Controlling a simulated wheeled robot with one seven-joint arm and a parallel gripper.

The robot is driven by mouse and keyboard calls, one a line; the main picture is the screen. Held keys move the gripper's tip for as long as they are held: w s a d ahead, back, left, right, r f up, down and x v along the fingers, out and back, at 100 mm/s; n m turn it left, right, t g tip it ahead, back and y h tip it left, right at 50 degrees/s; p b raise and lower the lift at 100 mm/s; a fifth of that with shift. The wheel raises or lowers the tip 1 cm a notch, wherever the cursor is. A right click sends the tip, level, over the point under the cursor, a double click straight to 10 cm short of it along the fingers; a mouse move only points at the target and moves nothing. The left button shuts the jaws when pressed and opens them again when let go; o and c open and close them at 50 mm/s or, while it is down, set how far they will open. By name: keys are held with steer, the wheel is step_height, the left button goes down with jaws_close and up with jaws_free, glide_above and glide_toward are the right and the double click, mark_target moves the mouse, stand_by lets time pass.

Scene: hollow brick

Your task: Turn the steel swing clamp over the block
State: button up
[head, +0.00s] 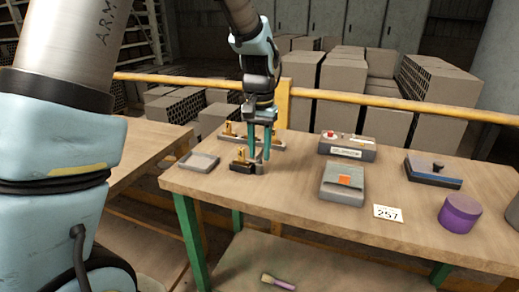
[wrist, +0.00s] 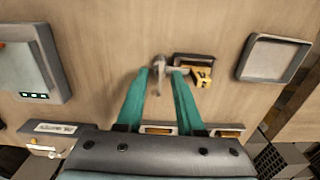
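The block (wrist: 199,74) is a dark base with a brass-coloured part; in the head view the block (head: 241,164) sits near the table's left front edge. My gripper (head: 260,155) points straight down there, just right of the brass part. In the wrist view its teal fingers (wrist: 161,74) stand apart on either side of the clamp, with small gaps showing. The fingers partly hide the clamp in the head view.
A shallow grey tray (head: 199,162) lies left of the block. A longer fixture with brass parts (head: 270,143) is behind my gripper. To the right are a grey box with an orange mark (head: 343,182), a button box (head: 347,147) and a purple cylinder (head: 459,213).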

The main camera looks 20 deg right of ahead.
mark_target(260, 151)
step_height(260, 151, up, 11)
steer(key=b, duration=0.1)
steer(key=shift+b, duration=0.3)
steer(key=shift+f, duration=0.1)
stand_by(0.4)
